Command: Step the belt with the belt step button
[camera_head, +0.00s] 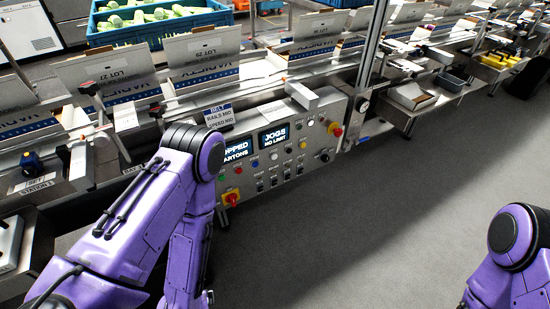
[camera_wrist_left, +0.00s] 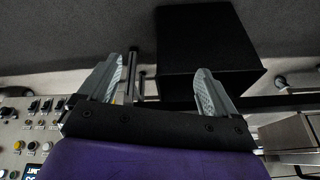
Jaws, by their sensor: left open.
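The control panel (camera_head: 290,165) stands in the middle of the head view, with coloured buttons, black switches and two small displays. One display (camera_head: 272,136) reads "JOGS NO LIMIT". The button labels are too small to read, so I cannot tell which one is the belt step button. My left arm reaches in front of the panel's left part; its gripper is not visible in the head view. In the left wrist view my left gripper (camera_wrist_left: 158,76) is open and empty, with the panel's knobs and buttons (camera_wrist_left: 28,140) at the lower left, apart from the fingers.
The belt line with upright cartons (camera_head: 203,53) runs behind the panel. A red-and-yellow rotary switch (camera_head: 231,198) sits low on the panel. A blue crate (camera_head: 160,32) stands behind. A dark box (camera_wrist_left: 205,50) lies beyond my left fingers. The grey floor (camera_head: 370,220) is clear.

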